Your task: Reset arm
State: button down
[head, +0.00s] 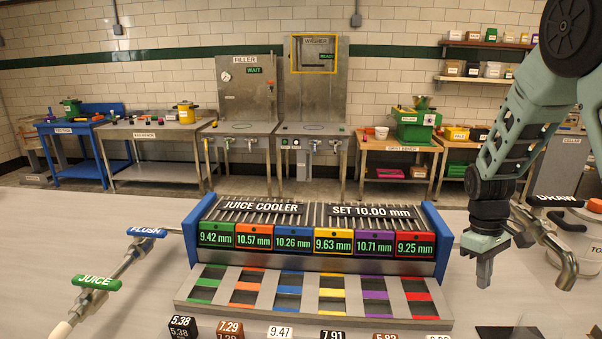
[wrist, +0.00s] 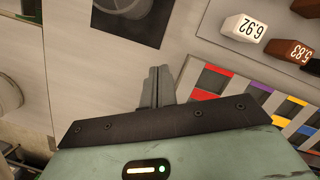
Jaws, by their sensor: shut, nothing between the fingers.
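My gripper (head: 484,268) hangs from my arm at the right of the head view, fingers pointing down. Its fingers are together with nothing between them. In the wrist view the shut fingers (wrist: 157,88) show at the centre, over a bare grey surface. The gripper is to the right of the juice cooler (head: 310,238), apart from it and near its red end. The cooler's displays read 9.42, 10.57, 10.26, 9.63, 10.71 and 9.25 mm. Its coloured slots slope toward me.
Numbered blocks, among them a dark one marked 5.38 (head: 183,328) and a white one marked 6.92 (wrist: 243,27), stand before the cooler. Pipes with green JUICE (head: 97,282) and blue FLUSH (head: 146,232) handles are at left. A metal spout (head: 563,265) is close right of my gripper.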

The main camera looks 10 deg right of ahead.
jog(key=s+a+r+n+t+y, duration=0.1)
jog(key=s+a+r, duration=0.15)
jog(key=a, duration=0.75)
jog(key=s+a+r+n, duration=0.15)
jog(key=a+r, duration=0.25)
jog(key=a, duration=0.7)
jog(key=s+a+r+n, duration=0.1)
jog(key=s+a, duration=0.5)
jog(key=s, duration=0.2)
jog(key=s+a+r+n+t, duration=0.1)
jog(key=s+a+r, duration=0.1)
jog(key=s+a, duration=0.3)
jog(key=s, duration=0.3)
jog(key=shift+s+a+t, duration=0.3)
jog(key=shift+a, duration=0.1)
